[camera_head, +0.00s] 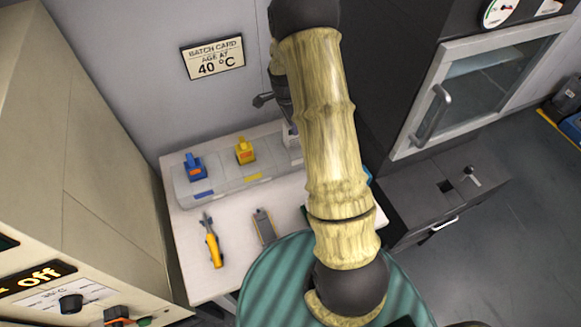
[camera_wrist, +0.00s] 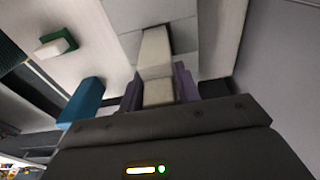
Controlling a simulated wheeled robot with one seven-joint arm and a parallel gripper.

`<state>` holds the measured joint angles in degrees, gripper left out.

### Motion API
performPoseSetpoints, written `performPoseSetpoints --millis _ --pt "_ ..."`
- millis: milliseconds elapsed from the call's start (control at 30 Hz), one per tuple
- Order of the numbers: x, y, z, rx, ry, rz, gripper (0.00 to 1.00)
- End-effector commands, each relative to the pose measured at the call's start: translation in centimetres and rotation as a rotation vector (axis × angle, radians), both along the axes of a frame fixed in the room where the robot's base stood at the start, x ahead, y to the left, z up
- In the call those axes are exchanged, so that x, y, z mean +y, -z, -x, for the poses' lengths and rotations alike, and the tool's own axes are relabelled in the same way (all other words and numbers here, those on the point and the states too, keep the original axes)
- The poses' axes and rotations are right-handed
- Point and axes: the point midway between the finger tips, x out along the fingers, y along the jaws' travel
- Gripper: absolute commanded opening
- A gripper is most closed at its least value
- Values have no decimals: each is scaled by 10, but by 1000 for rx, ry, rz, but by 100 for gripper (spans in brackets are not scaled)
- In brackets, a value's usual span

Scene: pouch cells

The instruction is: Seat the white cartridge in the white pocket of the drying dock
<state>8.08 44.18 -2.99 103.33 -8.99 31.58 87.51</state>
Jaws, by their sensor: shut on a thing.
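The drying dock (camera_head: 228,184) is a long grey block on the white bench, with a blue cartridge (camera_head: 195,167) and a yellow cartridge (camera_head: 245,151) standing in it. My arm hides the dock's right end in the head view, so the white pocket is not clear there. In the wrist view my gripper (camera_wrist: 159,86) has its purple fingers shut on the white cartridge (camera_wrist: 157,93), one on each side. A pale part extends beyond the fingers over a grey surface. I cannot tell whether the cartridge is seated or still above the pocket.
A yellow-handled tool (camera_head: 212,246) and a grey device (camera_head: 264,226) lie on the bench (camera_head: 240,222) in front of the dock. A blue block (camera_wrist: 84,101) and a green-and-white item (camera_wrist: 56,44) show left in the wrist view. A dark glass-doored cabinet (camera_head: 470,85) stands at right.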

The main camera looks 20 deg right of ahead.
Motion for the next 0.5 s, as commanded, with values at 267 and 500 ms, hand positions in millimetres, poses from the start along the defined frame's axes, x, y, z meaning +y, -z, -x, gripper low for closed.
performPoseSetpoints --millis 267,500 --pt "-1 0 0 0 2 0 0" --pt "-1 29 1 3 1 -1 0"
